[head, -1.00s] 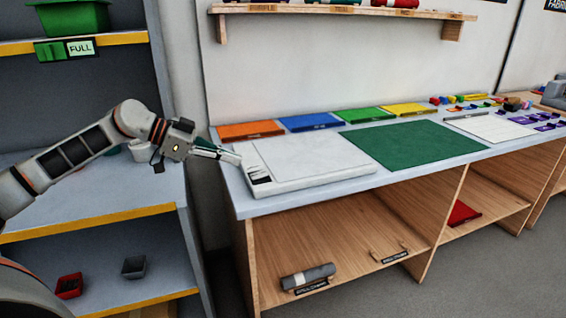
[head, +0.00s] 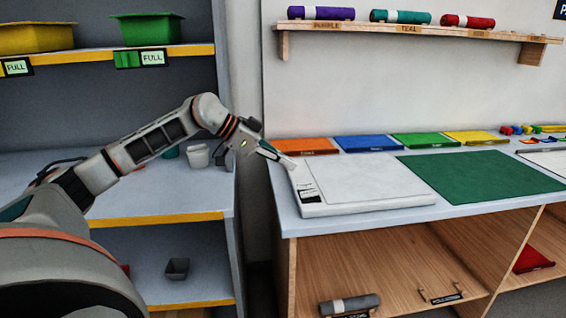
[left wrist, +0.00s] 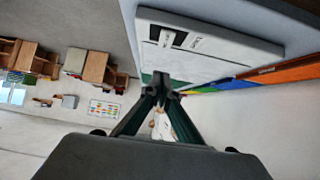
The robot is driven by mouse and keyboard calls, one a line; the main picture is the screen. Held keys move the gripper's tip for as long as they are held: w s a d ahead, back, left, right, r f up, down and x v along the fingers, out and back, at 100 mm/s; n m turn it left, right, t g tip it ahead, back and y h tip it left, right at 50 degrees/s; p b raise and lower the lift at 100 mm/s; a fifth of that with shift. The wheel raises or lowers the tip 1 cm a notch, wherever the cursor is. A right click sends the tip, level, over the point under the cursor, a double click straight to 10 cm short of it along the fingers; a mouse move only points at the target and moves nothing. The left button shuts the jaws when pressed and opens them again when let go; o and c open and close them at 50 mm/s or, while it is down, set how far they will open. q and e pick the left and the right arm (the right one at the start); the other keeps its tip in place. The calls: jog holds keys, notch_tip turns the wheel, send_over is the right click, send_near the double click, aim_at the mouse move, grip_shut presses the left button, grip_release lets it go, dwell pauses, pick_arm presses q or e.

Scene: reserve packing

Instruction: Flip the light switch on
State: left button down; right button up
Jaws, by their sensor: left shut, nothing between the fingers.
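A flat white light panel (head: 375,183) lies on the grey worktop. A small dark-and-white label or switch area (head: 308,192) is at its left end; it also shows in the left wrist view (left wrist: 166,37). I cannot make out the switch's position. The panel surface looks plain white, and I cannot tell if it is lit. My left gripper (head: 290,163) is shut and empty, its fingertips at the panel's back left corner, beyond the switch area. I cannot tell whether they touch it. In the left wrist view the fingertips (left wrist: 161,86) meet. My right gripper is not in view.
A green mat (head: 480,175) lies right of the panel. Orange (head: 305,146), blue and other coloured trays line the wall behind. A shelf unit with a yellow bin (head: 35,38) and a green bin (head: 147,29) stands left. A wall shelf with rolls (head: 400,17) hangs above.

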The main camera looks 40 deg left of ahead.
aim_at(306, 194)
pick_arm(q)
jog(key=x, duration=0.5)
jog(key=shift+w+d+f, duration=0.15)
jog(key=shift+d+f, duration=0.05)
jog(key=f, duration=0.1)
jog(key=f+b, duration=0.1)
jog(key=f, duration=0.1)
jog(key=shift+w+d+f, duration=0.2)
jog(key=shift+w+d, duration=0.05)
jog(key=shift+w, duration=0.1)
jog(key=shift+f, duration=0.4)
jog(key=shift+r, duration=0.1)
